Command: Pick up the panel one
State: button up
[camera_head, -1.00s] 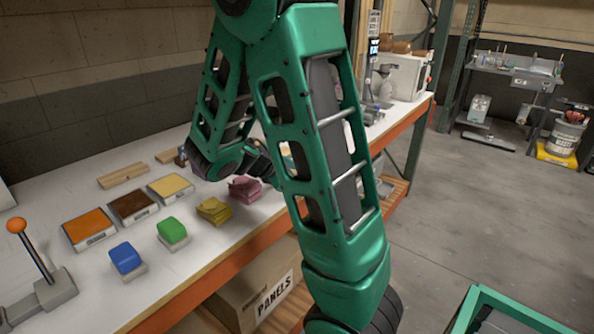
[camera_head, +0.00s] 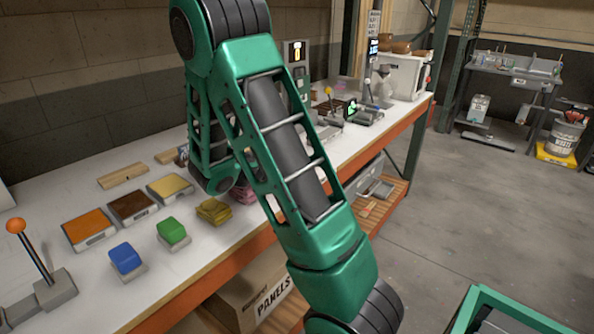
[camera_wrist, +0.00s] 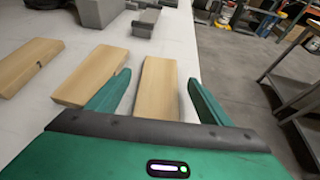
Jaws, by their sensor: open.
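Three flat pale wooden panels lie on the white table in the wrist view: a left one (camera_wrist: 28,64), a middle one (camera_wrist: 90,76) and a right one (camera_wrist: 158,88). I cannot tell by any mark which is panel one. My gripper (camera_wrist: 159,78) is open, its green fingers on either side of the right panel, with nothing held. The left finger hides part of the space between the middle and right panels. In the head view, one wooden panel (camera_head: 123,175) and part of another (camera_head: 168,157) show near the wall; my arm hides the gripper.
Grey blocks (camera_wrist: 100,12) stand beyond the panels. Orange (camera_head: 88,229), brown (camera_head: 133,206) and yellow (camera_head: 170,187) trays, plus blue (camera_head: 125,258) and green (camera_head: 172,232) blocks, sit on the table. An orange-knobbed lever (camera_head: 38,262) stands at the left.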

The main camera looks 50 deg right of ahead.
jog(key=x, duration=0.4)
jog(key=shift+w+d, duration=0.1)
jog(key=shift+d, duration=0.1)
jog(key=c, duration=1.2)
jog(key=shift+o, duration=0.2)
jog(key=shift+r, duration=0.15)
